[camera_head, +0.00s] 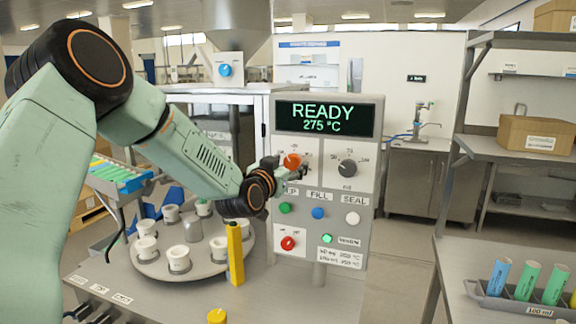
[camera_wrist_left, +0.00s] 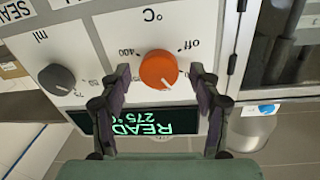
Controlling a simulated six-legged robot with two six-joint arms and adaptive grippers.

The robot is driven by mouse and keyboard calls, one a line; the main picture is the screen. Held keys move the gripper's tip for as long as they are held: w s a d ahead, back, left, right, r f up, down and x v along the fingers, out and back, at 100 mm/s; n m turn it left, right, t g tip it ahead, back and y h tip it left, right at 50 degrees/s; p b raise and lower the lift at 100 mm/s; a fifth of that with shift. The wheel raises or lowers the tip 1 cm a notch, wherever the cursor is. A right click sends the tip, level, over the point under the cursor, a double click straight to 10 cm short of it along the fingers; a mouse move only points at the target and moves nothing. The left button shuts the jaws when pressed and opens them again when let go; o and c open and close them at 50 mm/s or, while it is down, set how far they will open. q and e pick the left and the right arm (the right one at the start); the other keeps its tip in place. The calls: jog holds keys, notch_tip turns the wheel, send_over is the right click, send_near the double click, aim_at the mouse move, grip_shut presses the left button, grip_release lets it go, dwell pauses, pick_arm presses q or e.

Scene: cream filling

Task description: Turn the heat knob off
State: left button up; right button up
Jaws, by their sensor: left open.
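The orange heat knob (camera_head: 292,161) is on the upper left of the grey control panel (camera_head: 373,112), below the display (camera_head: 326,117), which reads READY 275 °C. In the left wrist view, which is upside down, the knob (camera_wrist_left: 158,70) sits between "400" and "off" marks. Its white pointer line points down in that picture, away from "off". My left gripper (camera_head: 288,172) is at the knob. In the wrist view its dark fingers (camera_wrist_left: 160,80) are open, one on each side of the knob, with gaps visible. My right gripper is not in view.
A dark grey ml knob (camera_head: 347,168) is right of the heat knob. Coloured buttons, including a blue one (camera_head: 318,213), lie below. A round turntable (camera_head: 150,262) with white cups and a yellow post (camera_head: 235,254) stand left of the panel.

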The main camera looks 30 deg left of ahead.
pick_arm(q)
jog(key=shift+w+f, duration=0.15)
jog(key=shift+w, duration=0.1)
jog(key=c, duration=1.1)
jog(key=shift+c, duration=0.2)
